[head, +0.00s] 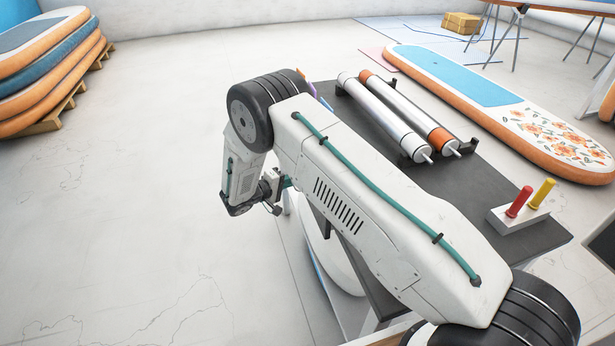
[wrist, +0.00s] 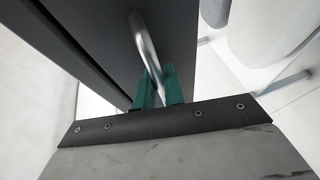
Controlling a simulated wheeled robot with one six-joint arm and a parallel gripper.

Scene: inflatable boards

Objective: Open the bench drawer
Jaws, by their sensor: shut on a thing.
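My gripper (wrist: 159,82) has teal fingers closed around the bar handle (wrist: 142,40), a curved silver metal pull. The handle is fixed to a dark grey drawer front (wrist: 178,28) that fills the upper middle of the wrist view. A long seam runs along the left of this front; I cannot tell how far the drawer stands out. In the head view my gripper (head: 285,183) is at the left side of the dark-topped bench (head: 440,195). My arm hides the drawer and the handle there.
Two rollers (head: 385,115) lie on the bench top, beside a white block (head: 518,218) with red and yellow handles. A floral paddleboard (head: 490,105) lies beyond the bench. Stacked boards (head: 50,75) stand on pallets at far left. The floor left of the bench is clear.

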